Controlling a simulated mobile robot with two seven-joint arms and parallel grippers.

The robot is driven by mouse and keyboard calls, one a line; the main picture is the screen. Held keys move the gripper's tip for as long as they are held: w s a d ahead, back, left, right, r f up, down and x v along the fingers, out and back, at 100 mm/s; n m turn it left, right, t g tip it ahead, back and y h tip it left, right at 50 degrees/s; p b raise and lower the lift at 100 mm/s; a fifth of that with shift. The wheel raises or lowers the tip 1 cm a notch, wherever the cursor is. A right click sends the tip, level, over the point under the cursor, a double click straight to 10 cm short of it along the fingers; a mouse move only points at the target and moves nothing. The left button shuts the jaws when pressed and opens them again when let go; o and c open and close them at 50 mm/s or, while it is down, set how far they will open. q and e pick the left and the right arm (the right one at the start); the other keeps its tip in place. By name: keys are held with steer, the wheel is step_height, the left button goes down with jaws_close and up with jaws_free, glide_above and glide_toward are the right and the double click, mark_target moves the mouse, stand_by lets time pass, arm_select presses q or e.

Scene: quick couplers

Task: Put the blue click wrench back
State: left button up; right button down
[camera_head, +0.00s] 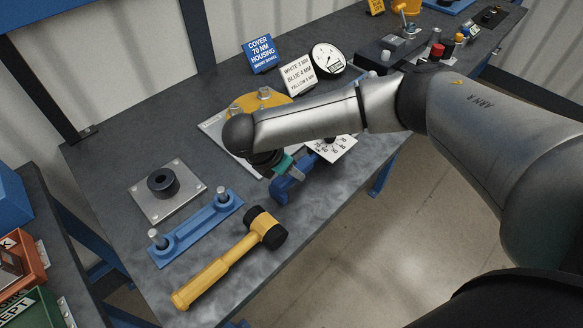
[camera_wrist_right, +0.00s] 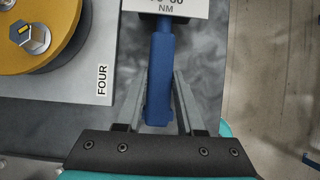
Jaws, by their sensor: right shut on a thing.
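The blue click wrench (camera_head: 287,189) is near the front edge of the dark bench, partly hidden by my right arm in the head view. In the right wrist view its blue handle (camera_wrist_right: 160,62) runs upright in the picture, between the fingers of my right gripper (camera_wrist_right: 160,85). My right gripper, whose teal part (camera_head: 283,165) shows in the head view, is shut on the handle. A white scale card marked NM (camera_wrist_right: 166,7) covers the far part of the wrench. I cannot tell whether the wrench touches the bench. My left gripper is not in view.
A yellow round housing (camera_wrist_right: 35,35) on a plate labelled FOUR lies beside the wrench. A yellow mallet (camera_head: 225,262), a blue bar with two posts (camera_head: 197,228) and a plate with a black ring (camera_head: 164,186) lie to the left. Signs (camera_head: 260,54) and a dial gauge (camera_head: 328,59) stand behind.

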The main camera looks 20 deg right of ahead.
steer(key=shift+f, duration=0.15)
steer(key=shift+c, duration=2.2)
jaws_free()
steer(key=shift+f, duration=0.15)
steer(key=shift+s+a, duration=0.1)
steer(key=p+v, duration=0.2)
steer(key=v, duration=1.3)
steer(key=shift+r, duration=0.25)
